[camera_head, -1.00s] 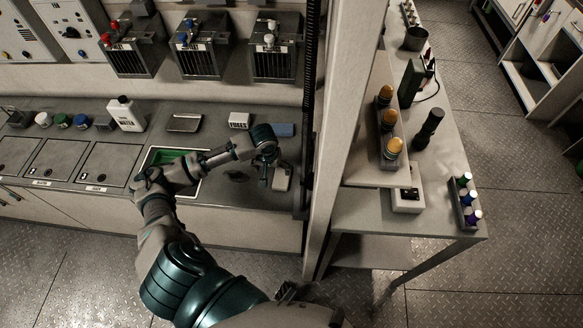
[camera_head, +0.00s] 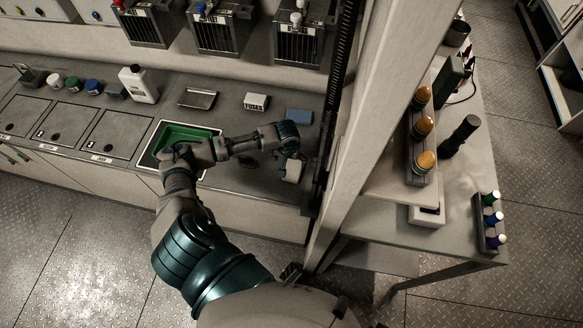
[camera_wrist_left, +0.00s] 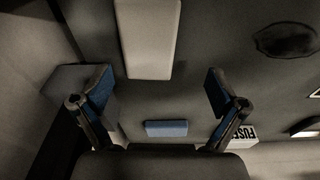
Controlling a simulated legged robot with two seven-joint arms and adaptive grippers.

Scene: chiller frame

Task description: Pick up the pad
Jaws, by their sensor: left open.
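The likely pad, a small flat blue block (camera_head: 299,116), lies on the grey counter near its back right, just beyond my left wrist. In the left wrist view the blue block (camera_wrist_left: 166,128) shows between the fingers, lower in the picture and apart from them. My left gripper (camera_wrist_left: 160,92) is open with nothing between its fingertips. In the head view it points down over the counter and my wrist partly hides it. A pale oblong block (camera_head: 293,171) lies close to it, and this block also shows in the left wrist view (camera_wrist_left: 148,38). My right gripper is not in view.
A white box marked FUSES (camera_head: 257,102) and a metal tray (camera_head: 197,98) stand left of the blue block. A green bin (camera_head: 184,137) is set into the counter. A pale upright post (camera_head: 362,110) and dark cable column (camera_head: 337,100) border the counter's right end.

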